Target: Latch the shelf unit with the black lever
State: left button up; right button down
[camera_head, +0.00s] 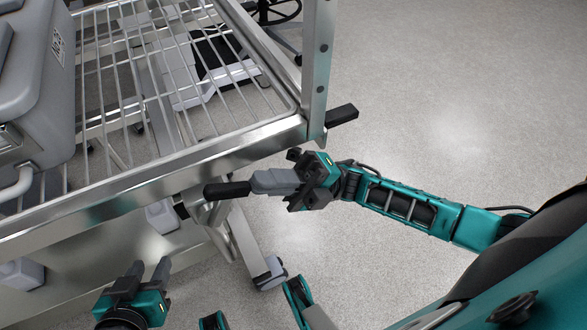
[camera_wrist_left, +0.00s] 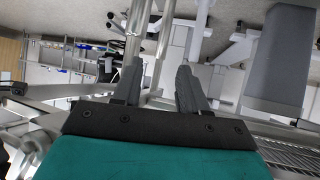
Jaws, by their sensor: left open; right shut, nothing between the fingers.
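The shelf unit (camera_head: 225,143) has a metal frame and a wire shelf. A black lever (camera_head: 228,189) sticks out below its front rail, near a metal bracket. A second black handle (camera_head: 342,114) juts out to the right of the corner post. My right gripper (camera_head: 254,183) is shut and empty, its grey fingertips at the right end of the black lever; I cannot tell whether they touch it. My left gripper (camera_head: 150,270) is open and empty at the lower left, below the shelf and apart from the lever. Its spread fingers also show in the left wrist view (camera_wrist_left: 160,88).
A grey machine (camera_head: 38,85) sits on the shelf at the left. A metal leg with a caster (camera_head: 268,274) stands on the floor below the lever. The corner post (camera_head: 318,65) rises beside my right gripper. The floor to the right is clear.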

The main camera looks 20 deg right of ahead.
pick_arm(q)
jog(key=shift+d+f+b, duration=0.45)
jog(key=shift+f+b, duration=0.1)
jog(key=shift+b, duration=0.5)
pick_arm(e)
jog(key=v, duration=1.2)
jog(key=shift+d+f, duration=0.1)
pick_arm(q)
jog(key=shift+w+f+b, duration=0.1)
jog(key=shift+w+b, duration=0.05)
jog(key=shift+b, duration=0.2)
pick_arm(e)
jog(key=f, duration=0.1)
jog(key=d+f, duration=0.1)
jog(key=shift+s+d+f, duration=0.15)
jog(key=shift+d+f, duration=0.15)
pick_arm(q)
jog(key=a+r+p, duration=0.1)
jog(key=p, duration=0.2)
jog(key=shift+r, duration=0.2)
pick_arm(e)
jog(key=x, duration=1.4)
